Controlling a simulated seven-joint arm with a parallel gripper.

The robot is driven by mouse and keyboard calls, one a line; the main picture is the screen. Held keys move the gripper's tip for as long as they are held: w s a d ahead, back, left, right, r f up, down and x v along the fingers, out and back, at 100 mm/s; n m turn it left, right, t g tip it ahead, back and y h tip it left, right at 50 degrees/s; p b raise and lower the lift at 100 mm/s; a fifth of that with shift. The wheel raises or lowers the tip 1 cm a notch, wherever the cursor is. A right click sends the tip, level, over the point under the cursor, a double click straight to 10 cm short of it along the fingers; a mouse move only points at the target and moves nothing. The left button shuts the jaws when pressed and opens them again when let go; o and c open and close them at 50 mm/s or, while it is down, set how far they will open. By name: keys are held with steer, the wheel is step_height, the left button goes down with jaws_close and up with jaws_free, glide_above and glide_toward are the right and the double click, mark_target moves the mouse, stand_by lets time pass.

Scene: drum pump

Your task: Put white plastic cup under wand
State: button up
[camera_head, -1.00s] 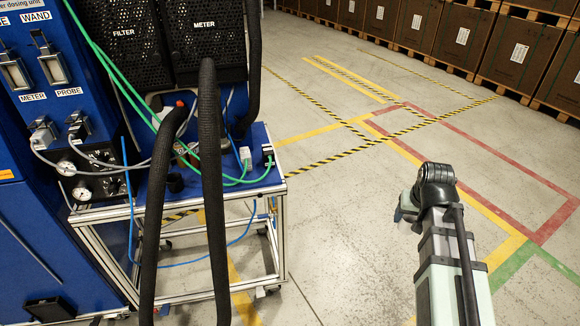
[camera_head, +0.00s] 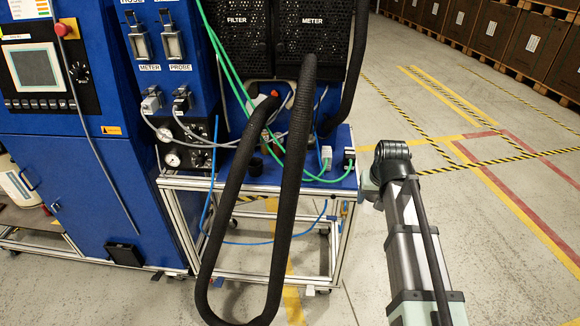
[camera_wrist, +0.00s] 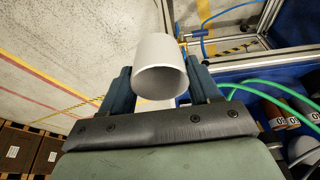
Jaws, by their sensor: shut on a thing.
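The white plastic cup (camera_wrist: 160,62) is in my gripper (camera_wrist: 161,80) in the wrist view. It sits between the two dark blue fingers, which are shut on it, and I look along its pale side toward a rounded rim. In the head view my arm is at the right, beside the cart's right edge; the cup and fingers cannot be made out there. I cannot pick out the wand for certain. An orange-tipped part (camera_head: 274,94) shows above the cart among the hoses.
A blue-topped cart (camera_head: 325,180) stands left of my arm, with thick black hoses (camera_head: 232,190) and green tubes in front. A blue cabinet (camera_head: 75,180) with a screen (camera_head: 34,66) stands further left. Open marked floor (camera_head: 490,260) lies right. Cartons on pallets line the back.

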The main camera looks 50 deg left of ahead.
steer(key=s+a+r+n, duration=0.15)
steer(key=s+a, duration=0.25)
steer(key=a, duration=0.8)
steer(key=s+a+r+n, duration=0.15)
steer(key=s+a, duration=0.35)
steer(key=a, duration=0.7)
steer(key=r+n+g, duration=0.1)
steer(key=n, duration=0.1)
glide_above(278, 168)
steer(key=d, duration=0.1)
steer(key=shift+y, duration=0.3)
steer(key=shift+s+d+f, duration=0.1)
steer(key=shift+f, duration=2.2)
steer(key=shift+s+d+f, duration=0.1)
steer(key=shift+f, duration=2.2)
steer(key=shift+f, duration=0.2)
steer(key=o, duration=1)
steer(key=shift+r, duration=0.1)
steer(key=shift+o, duration=0.3)
steer(key=v, duration=1.2)
